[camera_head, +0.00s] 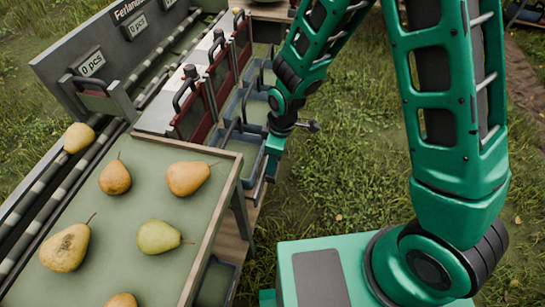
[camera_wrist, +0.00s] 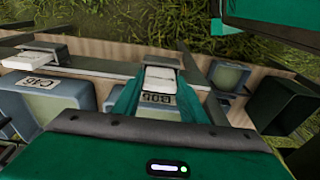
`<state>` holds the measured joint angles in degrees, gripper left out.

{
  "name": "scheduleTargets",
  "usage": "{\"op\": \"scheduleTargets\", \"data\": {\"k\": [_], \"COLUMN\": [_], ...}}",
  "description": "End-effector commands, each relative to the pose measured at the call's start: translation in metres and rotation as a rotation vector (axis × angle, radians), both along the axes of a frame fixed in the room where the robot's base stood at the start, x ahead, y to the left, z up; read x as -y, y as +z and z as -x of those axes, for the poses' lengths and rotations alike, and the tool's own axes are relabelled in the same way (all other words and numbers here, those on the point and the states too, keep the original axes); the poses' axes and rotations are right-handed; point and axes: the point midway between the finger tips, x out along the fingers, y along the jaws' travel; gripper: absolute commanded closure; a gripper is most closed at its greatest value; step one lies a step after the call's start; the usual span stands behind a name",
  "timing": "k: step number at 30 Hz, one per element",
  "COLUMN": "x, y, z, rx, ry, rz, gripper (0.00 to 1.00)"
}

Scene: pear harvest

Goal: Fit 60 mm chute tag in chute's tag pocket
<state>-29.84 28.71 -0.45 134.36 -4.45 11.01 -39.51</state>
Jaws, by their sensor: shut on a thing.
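My gripper (camera_wrist: 161,72) has its two green fingers closed in on a small pale block, which I take for the chute tag (camera_wrist: 161,80). A label with dark characters (camera_wrist: 158,99) shows just below it, between the fingers; I cannot tell whether it belongs to the held piece. In the head view my gripper (camera_head: 272,150) points down beside the blue-grey bins (camera_head: 254,108), right of the sorting bench. Its fingertips are hard to make out there. The tag pocket is not clearly seen, and contact with it cannot be told.
Red-framed chute gates (camera_head: 190,118) with black handles stand left of the bins. A green tray table (camera_head: 150,210) holds several pears. Another labelled bin (camera_wrist: 45,102) lies left in the wrist view, and an open bin (camera_wrist: 230,76) lies right. Grass is free beyond the bench.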

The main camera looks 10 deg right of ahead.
Motion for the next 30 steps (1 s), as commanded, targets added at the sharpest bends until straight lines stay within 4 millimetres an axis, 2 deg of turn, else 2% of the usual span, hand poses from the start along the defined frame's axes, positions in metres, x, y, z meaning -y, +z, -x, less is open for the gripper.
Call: {"op": "scheduleTargets", "data": {"k": [30], "x": [-0.0001], "y": [-0.0097], "z": [0.0001], "rx": [0.000], "ry": [0.000], "rz": [0.000], "gripper": [0.83]}}
